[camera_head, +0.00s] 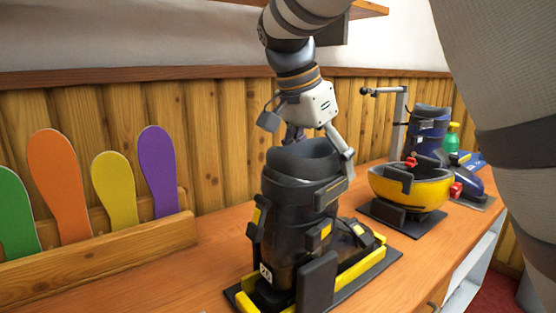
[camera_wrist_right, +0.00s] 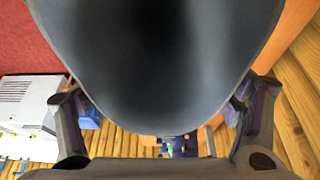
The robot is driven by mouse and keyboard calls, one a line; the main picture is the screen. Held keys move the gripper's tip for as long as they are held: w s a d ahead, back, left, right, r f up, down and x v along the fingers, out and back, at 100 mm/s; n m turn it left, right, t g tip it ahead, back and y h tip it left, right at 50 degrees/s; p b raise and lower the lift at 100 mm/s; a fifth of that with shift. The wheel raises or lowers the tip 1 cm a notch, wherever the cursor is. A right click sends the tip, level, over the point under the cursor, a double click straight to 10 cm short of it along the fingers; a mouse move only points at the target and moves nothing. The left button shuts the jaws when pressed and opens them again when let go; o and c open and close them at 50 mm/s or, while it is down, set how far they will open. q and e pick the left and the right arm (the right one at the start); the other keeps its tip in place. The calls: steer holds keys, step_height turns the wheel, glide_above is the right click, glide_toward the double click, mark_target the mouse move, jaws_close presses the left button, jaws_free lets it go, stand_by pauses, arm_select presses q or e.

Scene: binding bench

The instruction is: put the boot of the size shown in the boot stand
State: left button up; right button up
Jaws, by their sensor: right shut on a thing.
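A black and dark grey boot (camera_head: 290,215) with yellow buckles stands upright at the yellow-edged stand (camera_head: 368,267) on a dark base plate; I cannot tell if its sole is fully seated. A small white size label (camera_head: 266,272) is on its heel, too small to read surely. My right gripper (camera_head: 312,148) is shut on the boot's upper cuff from above. The right wrist view shows the boot's open grey top (camera_wrist_right: 155,60) between the fingers (camera_wrist_right: 160,120). My left gripper is not in view.
Green, orange (camera_head: 58,185), yellow and purple (camera_head: 158,170) insoles stand in a wooden rack (camera_head: 110,250) at left. A yellow bowl-shaped device (camera_head: 430,192), a blue boot (camera_head: 427,128) and a green bottle (camera_head: 452,138) stand at right. A plank wall (camera_head: 222,130) is close behind.

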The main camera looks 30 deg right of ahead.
steer(key=shift+f, duration=0.1)
steer(key=o, duration=1.8)
steer(key=shift+f, duration=0.15)
steer(key=v, duration=1.2)
